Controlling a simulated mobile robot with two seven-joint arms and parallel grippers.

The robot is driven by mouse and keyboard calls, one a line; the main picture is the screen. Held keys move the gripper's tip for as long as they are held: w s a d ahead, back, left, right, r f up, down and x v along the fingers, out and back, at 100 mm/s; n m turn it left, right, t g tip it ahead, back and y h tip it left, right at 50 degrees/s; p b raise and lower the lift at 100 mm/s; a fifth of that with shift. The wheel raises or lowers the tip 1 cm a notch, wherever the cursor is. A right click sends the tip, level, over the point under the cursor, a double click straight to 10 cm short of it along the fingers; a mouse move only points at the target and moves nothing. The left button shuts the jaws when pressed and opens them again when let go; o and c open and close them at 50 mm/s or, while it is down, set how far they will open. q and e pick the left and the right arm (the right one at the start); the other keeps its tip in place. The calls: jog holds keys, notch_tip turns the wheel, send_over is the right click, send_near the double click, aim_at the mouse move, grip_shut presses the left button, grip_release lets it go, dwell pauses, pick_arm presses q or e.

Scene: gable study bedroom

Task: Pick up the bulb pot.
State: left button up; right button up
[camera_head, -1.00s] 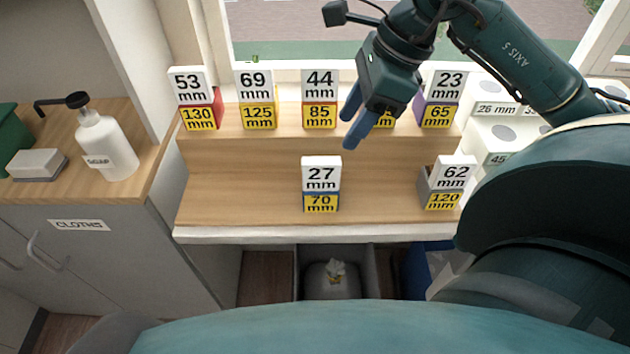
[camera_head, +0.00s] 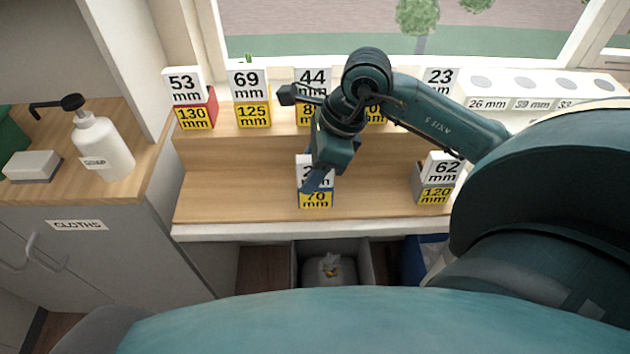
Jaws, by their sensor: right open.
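I cannot make out a whole bulb pot. A small green shoot tip (camera_head: 248,58) shows above the white and yellow 69 mm / 125 mm block (camera_head: 252,100) on the upper step; what it grows from is hidden. My right gripper (camera_head: 316,182) is open, with its blue fingers pointing down in front of the 27 mm / 70 mm block (camera_head: 316,200) on the lower step. It covers part of that block; I cannot tell whether they touch. My left gripper is not in view.
More labelled blocks stand along the wooden two-step stand (camera_head: 235,205), including 53 mm (camera_head: 184,86) and 62 mm (camera_head: 446,170). A soap bottle (camera_head: 103,148) is on the left counter. A bin with a tied bag (camera_head: 328,270) is below. The lower step's left is clear.

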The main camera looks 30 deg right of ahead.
grip_shut()
dwell(0.4)
dwell(0.4)
